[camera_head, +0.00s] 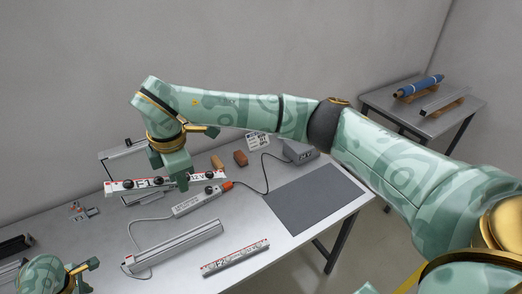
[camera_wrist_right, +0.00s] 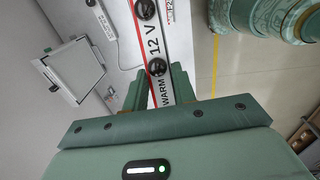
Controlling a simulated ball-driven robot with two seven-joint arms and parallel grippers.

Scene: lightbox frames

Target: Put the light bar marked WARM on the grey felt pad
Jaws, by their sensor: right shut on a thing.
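My right gripper (camera_head: 170,176) is shut on a white light bar (camera_head: 140,185) with red marks and dark round knobs. It holds the bar raised over the table, roughly level. In the right wrist view the bar (camera_wrist_right: 174,40) reads WARM and 12 V and runs between the fingers of my right gripper (camera_wrist_right: 165,88). The grey felt pad (camera_head: 318,198) lies bare on the right part of the table, to the right of the held bar and apart from it. My left gripper (camera_head: 88,276) is at the lower left; its opening is unclear.
A second marked bar (camera_head: 235,258) and a long metal profile (camera_head: 175,245) lie at the table front. A power strip (camera_head: 200,199) with an orange plug lies behind them. A grey box (camera_head: 300,151) with a cable stands behind the pad. A side table (camera_head: 425,115) holds rolls.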

